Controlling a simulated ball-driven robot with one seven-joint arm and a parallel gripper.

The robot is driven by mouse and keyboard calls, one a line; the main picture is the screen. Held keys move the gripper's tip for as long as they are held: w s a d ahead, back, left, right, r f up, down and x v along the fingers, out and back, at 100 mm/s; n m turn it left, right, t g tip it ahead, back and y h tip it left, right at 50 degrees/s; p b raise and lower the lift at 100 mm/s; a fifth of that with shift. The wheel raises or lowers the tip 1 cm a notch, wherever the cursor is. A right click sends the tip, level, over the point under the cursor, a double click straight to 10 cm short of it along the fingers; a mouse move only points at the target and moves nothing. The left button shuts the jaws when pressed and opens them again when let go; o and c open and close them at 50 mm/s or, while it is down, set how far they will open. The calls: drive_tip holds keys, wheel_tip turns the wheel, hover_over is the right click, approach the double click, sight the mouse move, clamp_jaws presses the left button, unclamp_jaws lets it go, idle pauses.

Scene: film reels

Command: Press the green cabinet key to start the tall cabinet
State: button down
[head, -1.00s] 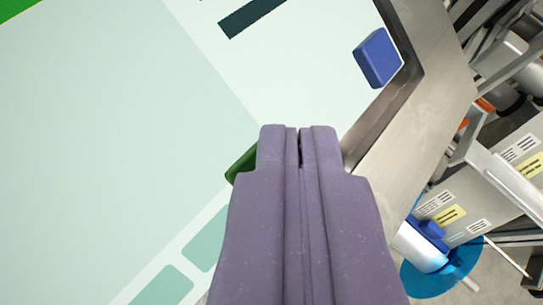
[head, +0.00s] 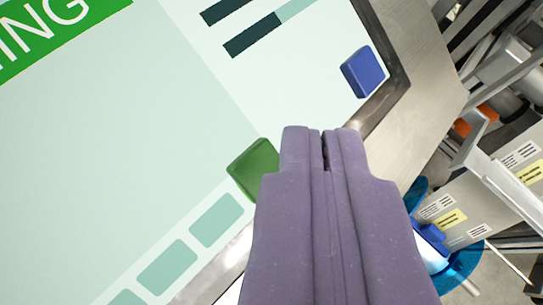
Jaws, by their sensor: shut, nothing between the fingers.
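The green key (head: 252,169) is a raised block on the light panel face. It sits just left of my gripper's fingertips and is partly hidden by them. My gripper (head: 323,132) is purple, shut and empty, reaching up from the bottom of the view. I cannot tell how far its tips are from the panel. A blue key (head: 363,73) stands out from the panel at the upper right. The panel screen (head: 110,150) is pale green, with a green banner (head: 55,32) whose visible letters end in "NG". The tall cabinet itself cannot be made out.
A metal frame (head: 408,75) edges the panel on the right. Beyond it are grey machinery, labelled boxes (head: 445,212) and a blue round object (head: 470,262). Dark bars (head: 250,37) and pale green tiles (head: 167,266) show on the screen.

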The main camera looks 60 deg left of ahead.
drive_tip(key=r+p, duration=0.1)
drive_tip(key=d+r+p, duration=0.1)
drive_tip(key=p, duration=0.1)
drive_tip(key=w+d+r+p, duration=0.1)
drive_tip(key=r, duration=0.1)
drive_tip(key=shift+a+f, duration=0.1)
idle(0.5)
drive_tip(key=w+d+r+m+t+h, duration=0.3)
drive_tip(key=w+d+r+m+t, duration=0.15)
drive_tip(key=w+d+r, duration=0.6)
drive_tip(key=w+d+r+m+t+h+b, duration=0.1)
drive_tip(key=w+d+r+m+t+h, duration=0.1)
drive_tip(key=d+r, duration=0.45)
drive_tip(key=w+d+r+m+t+h, duration=0.2)
drive_tip(key=w+d+r, duration=0.1)
drive_tip(key=r, duration=0.7)
drive_tip(key=s+d+r+m+h, duration=0.1)
drive_tip(key=s+d+r+m, duration=0.1)
drive_tip(key=s+d+r, duration=0.2)
drive_tip(key=s+d+r+m+t+h+b, duration=0.1)
drive_tip(key=s+d+r, duration=0.3)
drive_tip(key=r, duration=0.6)
drive_tip(key=s+d+r+m+h, duration=0.1)
drive_tip(key=s+d+r+m, duration=0.2)
drive_tip(key=r, duration=0.4)
drive_tip(key=shift+s+d+r+t, duration=0.3)
drive_tip(key=shift+s+d, duration=0.4)
drive_tip(key=shift+d, duration=0.5)
